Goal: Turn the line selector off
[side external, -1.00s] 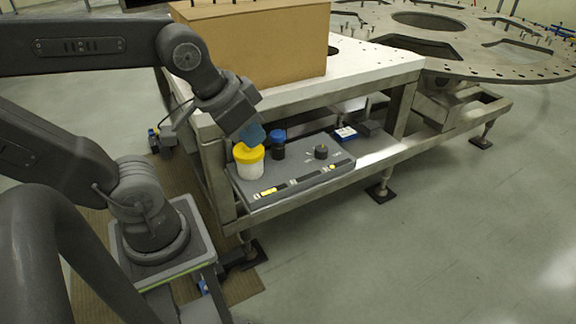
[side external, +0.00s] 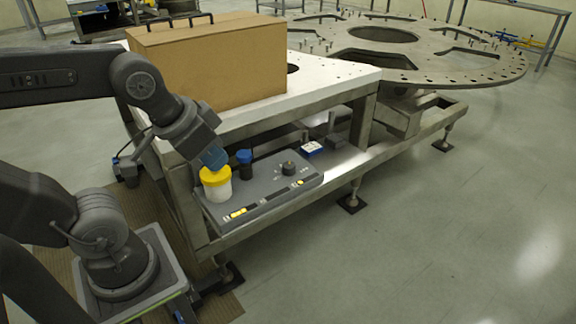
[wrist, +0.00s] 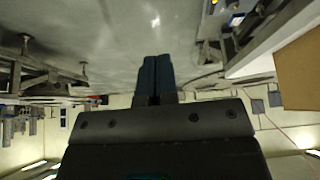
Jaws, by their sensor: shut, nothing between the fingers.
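A dark round knob (side external: 289,168), which appears to be the line selector, stands on the sloped grey panel (side external: 262,188) in the side view. Small pale marks lie around it, too small to read, so I cannot tell its setting. My gripper (side external: 214,158) is to the left of the knob, by the yellow lid of a white jar (side external: 218,188). I cannot tell whether it touches the lid. In the wrist view the blue fingers (wrist: 156,75) are together and empty, with floor behind them. The knob does not show clearly there.
A dark jar with a blue lid (side external: 245,164) stands between my gripper and the knob. A blue-and-white box (side external: 312,149) lies behind the panel. Above are a pale tabletop (side external: 335,85) and a cardboard box (side external: 215,65). The floor in front is clear.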

